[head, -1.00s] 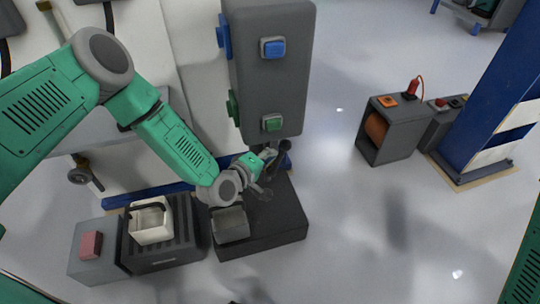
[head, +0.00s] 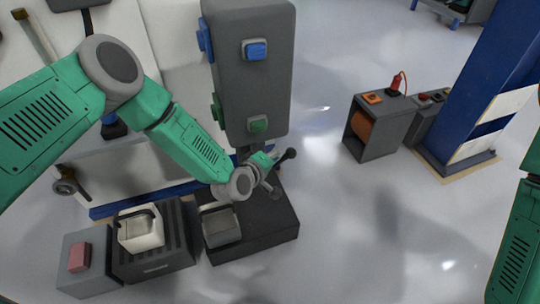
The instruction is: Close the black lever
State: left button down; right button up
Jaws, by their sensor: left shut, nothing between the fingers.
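The black lever (head: 287,155) shows as a short dark rod with a rounded end, just below and right of the tall grey box with blue and green buttons (head: 250,85). It slants up to the right over the dark base block (head: 265,235). My left gripper (head: 273,189) is at the lower part of the lever, beneath the grey box. Its small grey fingers look shut, with nothing seen between them. They are very close to the lever; I cannot tell whether they touch it. My wrist partly hides the area behind. My right gripper is out of view; only its green arm shows at the right edge.
A dark ribbed box (head: 155,262) with a white container (head: 140,232) and a grey box with a red button (head: 78,257) stand at the lower left. A grey cabinet with an orange reel (head: 385,130) and a blue post (head: 480,90) stand right. Open floor lies between.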

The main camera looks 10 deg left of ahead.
pick_arm(q)
jog(key=shift+w+d+f, duration=0.1)
jog(key=shift+w+d, duration=0.1)
jog(key=shift+d, duration=0.15)
jog(key=shift+w+d+f+m+g+y+p, duration=0.3)
jog(key=shift+d+f+m+g+y, duration=0.15)
jog(key=shift+f+m+g+y, duration=0.4)
jog(key=shift+w+d+f+n+b, duration=0.15)
jog(key=shift+f+n, duration=0.05)
jog(key=shift+f, duration=0.2)
jog(key=shift+w+d+f+n+b, duration=0.1)
jog(key=shift+d+f+n+b, duration=0.05)
jog(key=shift+f, duration=0.35)
jog(key=shift+s, duration=0.15)
jog(key=v, duration=1.1)
jog(key=shift+s+r, duration=0.15)
jog(key=shift+r, duration=0.2)
jog(key=shift+a, duration=0.1)
